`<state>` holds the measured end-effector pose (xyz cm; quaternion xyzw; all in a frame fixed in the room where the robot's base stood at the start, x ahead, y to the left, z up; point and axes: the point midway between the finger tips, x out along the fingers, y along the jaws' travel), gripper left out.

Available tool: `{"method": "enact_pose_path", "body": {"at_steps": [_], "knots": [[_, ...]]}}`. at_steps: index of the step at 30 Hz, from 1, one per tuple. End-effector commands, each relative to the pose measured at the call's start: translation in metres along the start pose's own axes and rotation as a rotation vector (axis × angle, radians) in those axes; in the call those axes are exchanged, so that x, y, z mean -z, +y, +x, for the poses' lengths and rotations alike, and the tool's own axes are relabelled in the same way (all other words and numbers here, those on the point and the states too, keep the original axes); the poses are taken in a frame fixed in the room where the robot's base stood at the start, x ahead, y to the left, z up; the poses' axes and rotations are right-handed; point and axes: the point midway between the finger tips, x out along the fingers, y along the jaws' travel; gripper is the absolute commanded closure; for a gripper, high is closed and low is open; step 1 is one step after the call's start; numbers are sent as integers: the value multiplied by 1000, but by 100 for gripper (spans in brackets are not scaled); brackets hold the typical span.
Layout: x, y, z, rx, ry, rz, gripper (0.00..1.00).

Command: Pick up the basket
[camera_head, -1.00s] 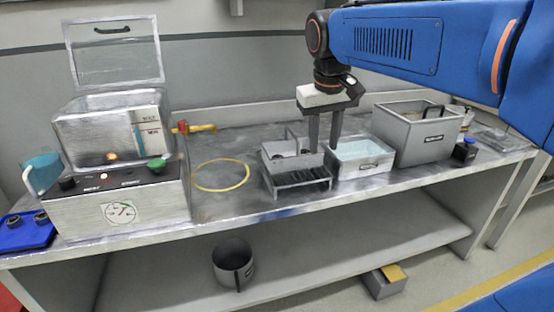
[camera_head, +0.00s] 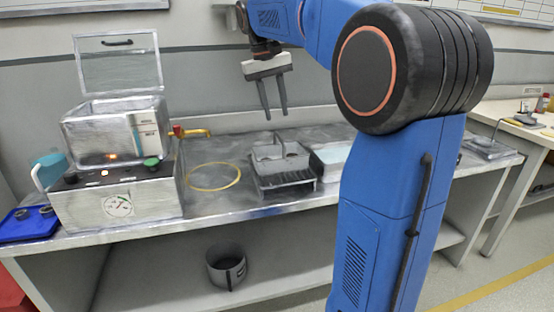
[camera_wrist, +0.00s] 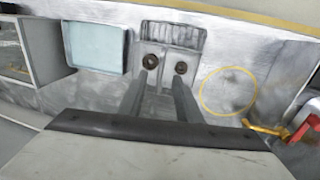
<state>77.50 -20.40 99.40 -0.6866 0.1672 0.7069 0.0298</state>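The basket (camera_head: 292,163) is a small grey open box with an upright handle, standing on a dark slatted rack (camera_head: 288,183) at the middle of the bench. My gripper (camera_head: 276,114) hangs above the basket with its two dark fingers apart and nothing between them. In the wrist view, the fingers of my gripper (camera_wrist: 161,80) reach toward the basket (camera_wrist: 165,70), which holds two round dark-centred parts. The handle is hard to make out there, and the fingers cover part of the basket.
A light-blue bath (camera_head: 330,156) stands right of the basket, partly behind my arm. A yellow ring (camera_head: 214,177) lies left, beside a metal machine (camera_head: 118,200) with a raised lid (camera_head: 118,62). A grey bin (camera_head: 226,266) stands on the lower shelf.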

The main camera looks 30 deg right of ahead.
Motion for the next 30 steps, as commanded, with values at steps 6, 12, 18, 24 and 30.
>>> {"method": "enact_pose_path", "body": {"at_steps": [6, 12, 18, 24, 30], "knots": [[0, 0, 40, 0, -1, 0, 68], [-1, 0, 74, 0, -2, 0, 68], [0, 0, 93, 0, 0, 0, 68], [1, -2, 106, 0, -1, -1, 68], [5, -4, 133, 0, -1, -1, 68]]}}
